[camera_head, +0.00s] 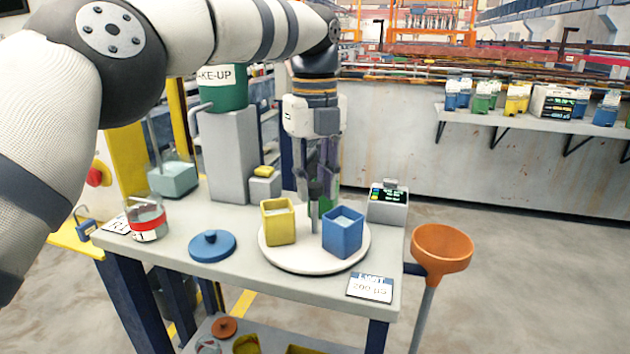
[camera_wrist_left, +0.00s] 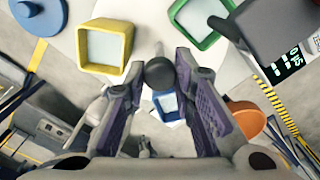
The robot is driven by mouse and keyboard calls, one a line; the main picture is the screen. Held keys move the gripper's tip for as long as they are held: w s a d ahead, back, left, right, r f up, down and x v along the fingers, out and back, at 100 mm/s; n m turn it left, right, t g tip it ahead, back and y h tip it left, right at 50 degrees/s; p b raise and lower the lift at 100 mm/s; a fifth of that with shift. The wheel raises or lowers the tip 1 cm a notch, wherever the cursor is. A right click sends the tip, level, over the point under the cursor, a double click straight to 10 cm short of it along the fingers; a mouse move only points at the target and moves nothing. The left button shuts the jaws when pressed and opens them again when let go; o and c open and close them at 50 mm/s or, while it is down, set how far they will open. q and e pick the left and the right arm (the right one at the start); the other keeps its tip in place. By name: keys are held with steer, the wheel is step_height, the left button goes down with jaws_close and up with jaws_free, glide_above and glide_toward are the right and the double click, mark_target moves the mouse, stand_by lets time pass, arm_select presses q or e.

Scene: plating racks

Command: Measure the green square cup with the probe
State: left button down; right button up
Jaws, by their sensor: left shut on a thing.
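The green square cup (camera_wrist_left: 197,22) holds pale liquid and shows at the top of the left wrist view. In the head view it is mostly hidden behind my left gripper. My left gripper (camera_head: 322,185) points down over the round white turntable (camera_head: 283,262), shut on the probe (camera_head: 314,216), whose thin grey rod hangs between the yellow and blue cups. The probe's dark round end (camera_wrist_left: 160,72) shows between the fingers in the left wrist view. The meter (camera_head: 388,205) with a lit screen stands right of the turntable. My right gripper is not in view.
The yellow square cup (camera_head: 278,222) and blue square cup (camera_head: 343,232) stand on the turntable near the probe. A blue round lid (camera_head: 212,246), a beaker with a red band (camera_head: 147,220) and a label card (camera_head: 370,287) are on the table. An orange funnel (camera_head: 441,248) stands off the right edge.

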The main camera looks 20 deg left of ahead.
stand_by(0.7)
arm_select(q)
steer(key=c, duration=1.3)
jaws_free()
steer(key=shift+c, duration=0.2)
